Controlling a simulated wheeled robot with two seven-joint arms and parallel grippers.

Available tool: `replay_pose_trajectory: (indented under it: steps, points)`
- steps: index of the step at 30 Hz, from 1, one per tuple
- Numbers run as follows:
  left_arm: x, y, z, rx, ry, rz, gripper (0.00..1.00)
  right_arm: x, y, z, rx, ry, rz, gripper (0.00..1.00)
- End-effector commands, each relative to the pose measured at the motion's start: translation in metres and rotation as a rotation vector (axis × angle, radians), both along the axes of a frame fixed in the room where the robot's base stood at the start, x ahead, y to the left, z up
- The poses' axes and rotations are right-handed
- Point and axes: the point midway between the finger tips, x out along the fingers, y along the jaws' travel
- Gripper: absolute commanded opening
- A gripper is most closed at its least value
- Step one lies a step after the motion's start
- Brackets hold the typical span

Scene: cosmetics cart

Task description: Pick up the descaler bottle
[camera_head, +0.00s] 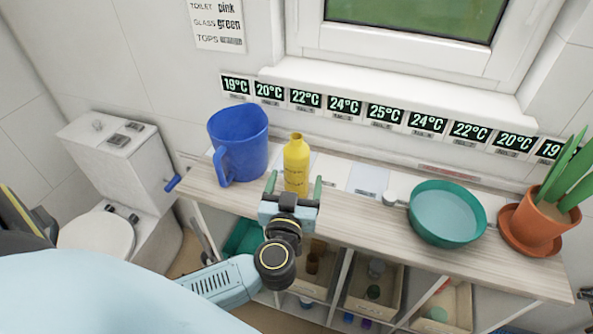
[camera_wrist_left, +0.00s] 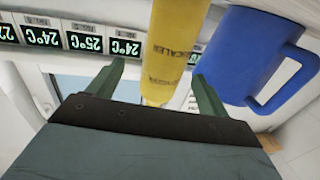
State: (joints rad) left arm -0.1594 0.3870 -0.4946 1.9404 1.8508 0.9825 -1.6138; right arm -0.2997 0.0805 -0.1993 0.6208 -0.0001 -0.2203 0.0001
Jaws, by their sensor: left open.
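The descaler bottle (camera_head: 297,163) is yellow with a short neck and stands upright on the wooden shelf top, right of the blue jug. In the left wrist view the bottle (camera_wrist_left: 172,50), with part of its label legible, shows between and beyond my fingertips. My left gripper (camera_head: 294,187) is open in front of the bottle, one green finger to each side of it. In the left wrist view the fingers of the left gripper (camera_wrist_left: 157,75) are apart with nothing clamped between them. The right gripper is not in view.
A blue jug (camera_head: 240,142) stands close left of the bottle; it also shows in the left wrist view (camera_wrist_left: 243,55). A teal bowl (camera_head: 447,212) and a potted plant (camera_head: 541,222) stand to the right on the shelf top (camera_head: 330,208). Temperature cards line the wall behind.

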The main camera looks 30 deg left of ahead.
Motion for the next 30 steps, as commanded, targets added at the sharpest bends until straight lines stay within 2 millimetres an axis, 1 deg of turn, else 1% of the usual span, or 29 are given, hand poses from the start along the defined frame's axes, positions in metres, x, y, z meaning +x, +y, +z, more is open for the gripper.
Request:
replay_pose_trajectory:
  steps: [4,8,12,20,23,30]
  points:
    - [0.012,0.008,-0.002,0.002,-0.002,0.000,0.79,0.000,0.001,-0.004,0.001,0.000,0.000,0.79]
    - [0.030,0.020,-0.004,0.004,-0.004,0.002,0.79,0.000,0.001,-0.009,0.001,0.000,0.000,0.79]
    - [0.044,0.025,-0.003,0.001,-0.002,-0.001,0.79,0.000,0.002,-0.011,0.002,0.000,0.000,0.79]
    - [0.046,0.026,-0.003,0.000,0.000,-0.002,0.79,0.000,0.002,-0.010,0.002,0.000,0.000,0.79]
    - [0.046,0.026,-0.003,0.000,0.000,-0.002,0.68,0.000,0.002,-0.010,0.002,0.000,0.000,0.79]
    - [0.046,0.026,-0.003,0.000,0.000,-0.002,0.37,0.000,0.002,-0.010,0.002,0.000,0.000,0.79]
